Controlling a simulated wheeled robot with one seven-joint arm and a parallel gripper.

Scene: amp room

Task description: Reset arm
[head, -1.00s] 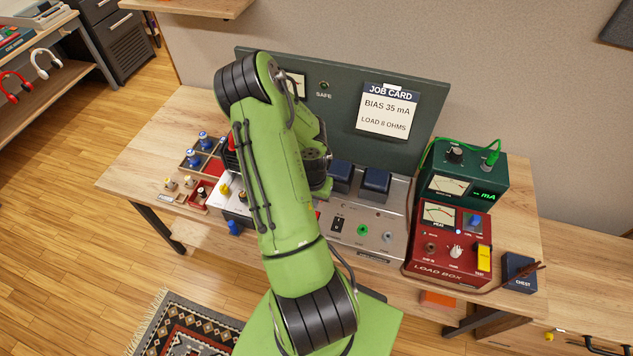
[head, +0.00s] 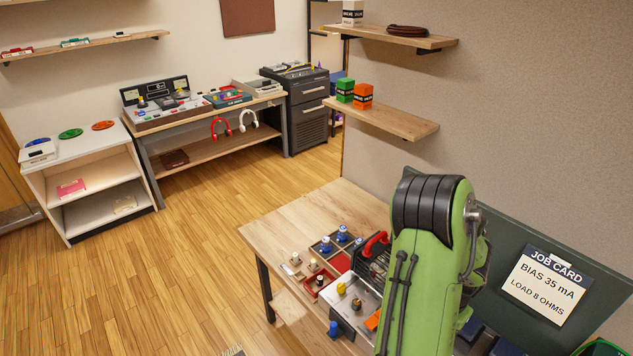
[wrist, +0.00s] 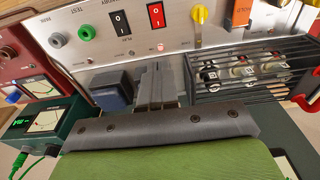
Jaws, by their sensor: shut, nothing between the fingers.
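My green arm (head: 424,262) stands folded over the bench at the lower right of the head view. My gripper is hidden behind it there. In the wrist view my gripper (wrist: 157,82) is shut and empty, its dark fingers together. It points at the amp chassis (wrist: 185,50), between a dark blue block (wrist: 112,90) and a black wire cage (wrist: 250,78) with parts inside. I cannot tell whether the fingers touch the chassis.
The job card (head: 545,285) is on the dark panel behind my arm. A parts tray (head: 334,245) lies on the bench (head: 290,222). The green meter (wrist: 45,122) is at left in the wrist view. A wall shelf (head: 385,120) overhangs the bench. Open floor (head: 190,265) lies left.

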